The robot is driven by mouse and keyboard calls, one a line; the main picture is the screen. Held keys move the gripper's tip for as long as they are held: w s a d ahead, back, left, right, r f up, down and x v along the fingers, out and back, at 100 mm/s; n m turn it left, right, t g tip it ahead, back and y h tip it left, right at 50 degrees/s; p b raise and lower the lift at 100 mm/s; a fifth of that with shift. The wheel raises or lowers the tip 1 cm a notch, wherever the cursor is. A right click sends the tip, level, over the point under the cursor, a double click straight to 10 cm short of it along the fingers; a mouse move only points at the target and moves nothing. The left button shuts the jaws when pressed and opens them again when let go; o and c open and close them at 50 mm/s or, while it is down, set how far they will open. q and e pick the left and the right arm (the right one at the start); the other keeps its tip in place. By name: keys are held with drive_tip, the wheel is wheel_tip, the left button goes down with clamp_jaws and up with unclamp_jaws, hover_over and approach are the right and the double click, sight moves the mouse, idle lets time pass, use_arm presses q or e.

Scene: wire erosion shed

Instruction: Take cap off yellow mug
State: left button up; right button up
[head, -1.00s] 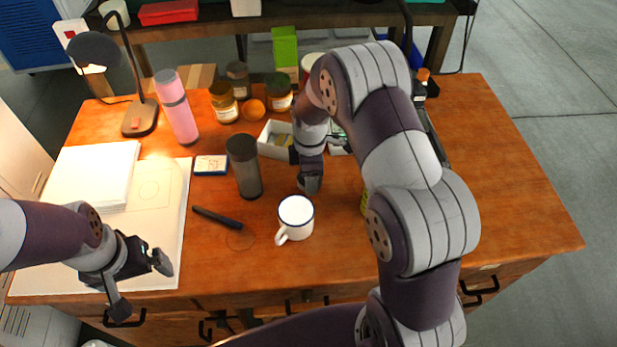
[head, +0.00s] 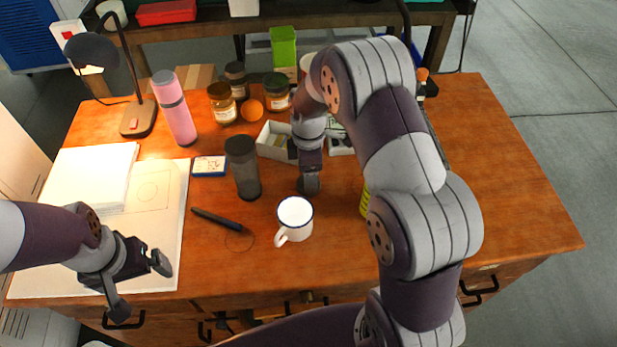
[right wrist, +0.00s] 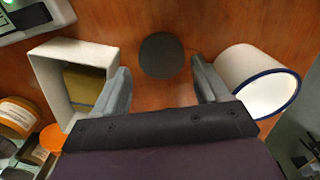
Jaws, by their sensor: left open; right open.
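A white mug (head: 294,219) with a blue rim stands open on the wooden table; it also shows in the right wrist view (right wrist: 246,77). A yellow-green thing (head: 364,199) is mostly hidden behind my right arm, so I cannot tell whether it is the yellow mug. A dark round disc, perhaps a cap (right wrist: 160,55), shows ahead of and between the fingers of my right gripper (right wrist: 164,85), with nothing gripped. In the head view my right gripper (head: 311,184) points down behind the white mug. My left gripper (head: 140,281) is open and empty over the paper.
A dark tumbler (head: 244,168) and a black marker (head: 217,218) are left of the white mug. A white box (head: 273,141) is close to my right gripper. Jars, an orange (head: 252,110) and a pink bottle (head: 176,108) stand farther back. The table's right side is clear.

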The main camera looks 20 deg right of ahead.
wheel_tip(320, 180, up, 8)
drive_tip(key=s+a+r+m+t, duration=0.1)
drive_tip(key=s+a+m, duration=0.1)
drive_tip(key=s+m, duration=1.3)
wheel_tip(320, 180, up, 7)
drive_tip(key=s+p, duration=0.2)
drive_tip(key=p, duration=0.5)
drive_tip(key=shift+d, duration=0.2)
drive_tip(key=shift+f, duration=0.1)
